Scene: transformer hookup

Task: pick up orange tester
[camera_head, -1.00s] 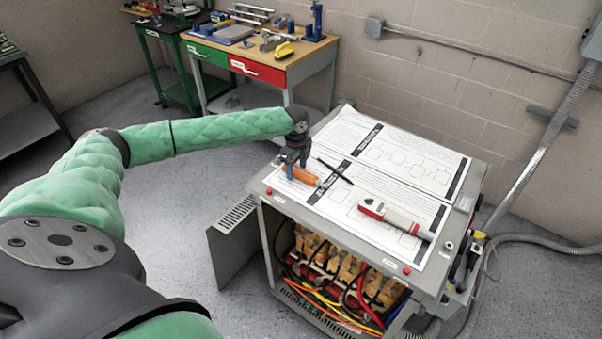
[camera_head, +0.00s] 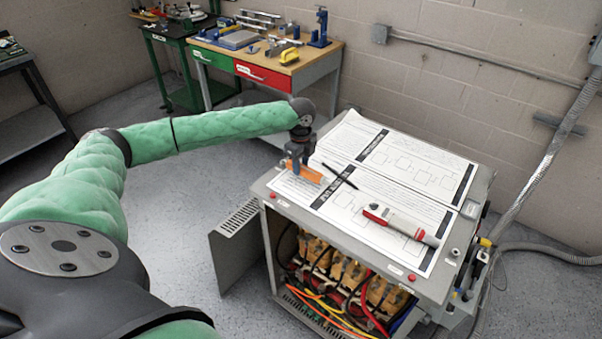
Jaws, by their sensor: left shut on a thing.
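The orange tester (camera_head: 309,174) is at the left end of the paper sheets on top of the grey transformer cabinet. A thin black probe or pen-like piece (camera_head: 340,176) lies just right of it on the sheet. My left gripper (camera_head: 297,167) points down over the tester's left part and is shut on it. The tester is at or just above the sheet; I cannot tell if it is clear of it. The fingertips are small and partly hidden. My right gripper is not in view.
A red and white tester (camera_head: 400,222) lies on the printed sheets (camera_head: 420,162) to the right. The cabinet (camera_head: 432,285) is open at the front, showing wires and coils, with its door (camera_head: 235,245) swung left. A workbench (camera_head: 272,62) with tools stands behind.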

